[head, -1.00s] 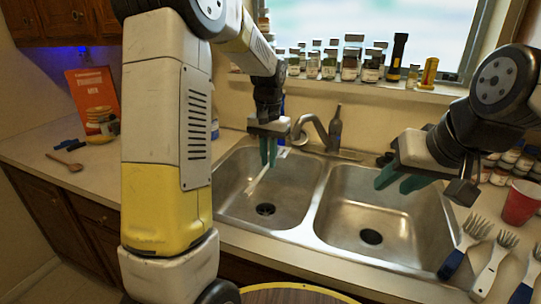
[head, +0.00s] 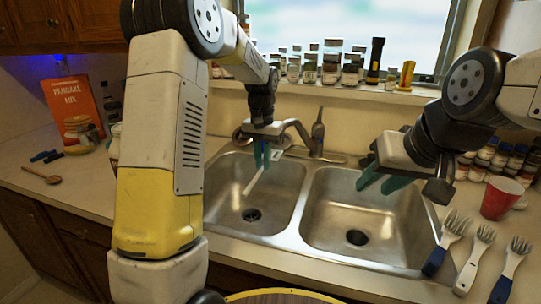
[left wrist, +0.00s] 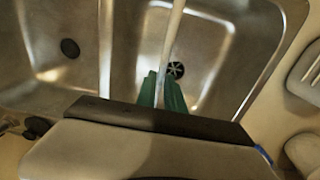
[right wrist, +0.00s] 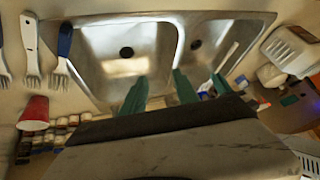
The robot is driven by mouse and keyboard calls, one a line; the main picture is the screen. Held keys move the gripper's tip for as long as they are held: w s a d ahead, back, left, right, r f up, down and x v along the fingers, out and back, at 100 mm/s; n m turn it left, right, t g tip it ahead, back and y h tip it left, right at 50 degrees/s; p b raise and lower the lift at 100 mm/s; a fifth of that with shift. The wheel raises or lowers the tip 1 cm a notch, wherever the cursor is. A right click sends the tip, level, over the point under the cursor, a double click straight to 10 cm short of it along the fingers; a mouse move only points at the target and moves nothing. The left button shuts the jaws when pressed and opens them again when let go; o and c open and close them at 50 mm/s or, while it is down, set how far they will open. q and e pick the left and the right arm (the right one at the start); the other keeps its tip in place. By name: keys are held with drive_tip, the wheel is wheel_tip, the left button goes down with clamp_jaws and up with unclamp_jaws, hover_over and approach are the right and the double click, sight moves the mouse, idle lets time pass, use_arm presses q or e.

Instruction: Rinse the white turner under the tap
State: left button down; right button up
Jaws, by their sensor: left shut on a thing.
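The white turner (head: 256,181) hangs slanted over the left basin, its lower end toward the drain. My left gripper (head: 262,158) is shut on it near its upper end, beside the tap (head: 300,133) and close to the spout. In the left wrist view a pale strip, apparently the turner (left wrist: 173,40), runs between the two green fingers (left wrist: 161,92). It also shows in the right wrist view (right wrist: 231,55). Water from the tap cannot be made out. My right gripper (head: 382,184) is open and empty above the right basin; its fingers (right wrist: 158,92) stand apart.
The double sink (head: 294,222) has a divider between basins. Several forks (head: 472,259) and a red cup (head: 502,198) stand or lie to the right. Jars (head: 331,68) line the sill. A wooden spoon (head: 38,174) and a pancake mix box (head: 73,108) are at left.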

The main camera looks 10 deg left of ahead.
drive_tip(key=w+a+m+t, duration=0.2)
drive_tip(key=w+m, duration=0.4)
drive_tip(key=w, duration=0.7)
drive_tip(key=m+t, duration=1)
drive_tip(key=m, duration=1.8)
approach(320, 114)
drive_tip(key=r, duration=0.2)
drive_tip(key=w, duration=0.4)
drive_tip(key=w+a, duration=0.1)
drive_tip(key=w, duration=0.7)
drive_tip(key=shift+w+a, duration=0.15)
drive_tip(key=shift+a, duration=0.05)
clamp_jaws()
